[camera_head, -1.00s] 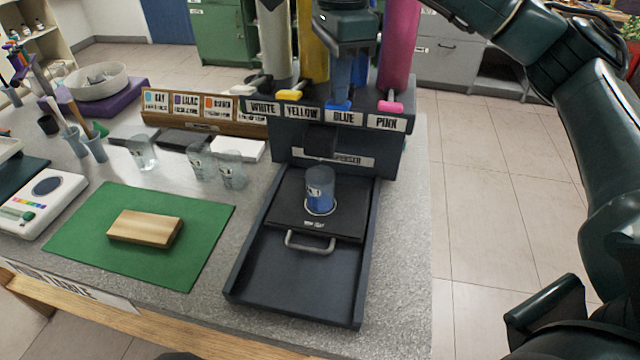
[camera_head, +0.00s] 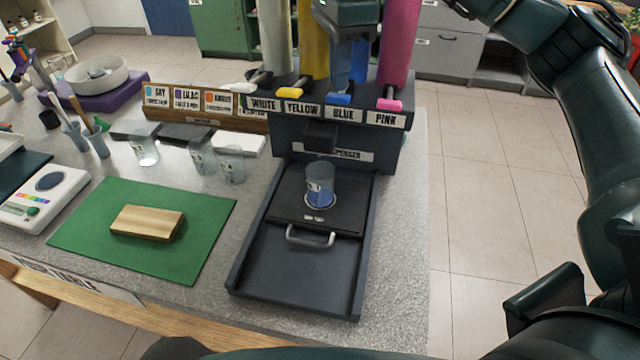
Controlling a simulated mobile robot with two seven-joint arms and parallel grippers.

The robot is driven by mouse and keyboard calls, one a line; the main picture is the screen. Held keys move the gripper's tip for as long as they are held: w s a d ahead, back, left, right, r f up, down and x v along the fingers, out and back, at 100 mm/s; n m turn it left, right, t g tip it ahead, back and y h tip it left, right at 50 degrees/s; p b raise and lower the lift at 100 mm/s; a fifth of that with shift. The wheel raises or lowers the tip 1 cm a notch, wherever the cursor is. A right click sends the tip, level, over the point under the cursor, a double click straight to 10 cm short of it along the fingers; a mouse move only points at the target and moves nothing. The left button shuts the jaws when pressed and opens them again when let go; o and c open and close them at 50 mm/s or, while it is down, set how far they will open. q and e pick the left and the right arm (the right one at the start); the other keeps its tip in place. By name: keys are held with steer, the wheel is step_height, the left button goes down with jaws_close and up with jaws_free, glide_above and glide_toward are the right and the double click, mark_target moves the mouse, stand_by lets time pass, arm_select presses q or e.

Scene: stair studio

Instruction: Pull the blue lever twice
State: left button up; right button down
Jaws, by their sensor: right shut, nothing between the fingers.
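The blue lever (camera_head: 338,99) is a small blue tab above the BLUE label on the dispenser (camera_head: 390,145). My right gripper (camera_head: 340,84) comes down from the top, shut and empty, in front of the blue column. Its fingertips are right above or against the lever; I cannot tell if they touch. A clear cup (camera_head: 320,182) stands upright on the black tray below the spout, with some blue at its bottom. My left gripper is not in view.
Yellow (camera_head: 288,92) and pink (camera_head: 388,104) levers flank the blue one. Several empty clear cups (camera_head: 232,166) stand left of the dispenser. A wooden block (camera_head: 146,222) lies on a green mat (camera_head: 205,250). Floor right of the table is free.

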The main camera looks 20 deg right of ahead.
mark_target(338, 96)
steer(key=shift+f+b, duration=2.15)
steer(key=shift+f, duration=0.9)
steer(key=shift+r, duration=0.15)
steer(key=shift+r+p, duration=2.5)
steer(key=shift+r, duration=0.5)
step_height(338, 96, up, 4)
steer(key=p, duration=0.4)
steer(key=shift+r, duration=1)
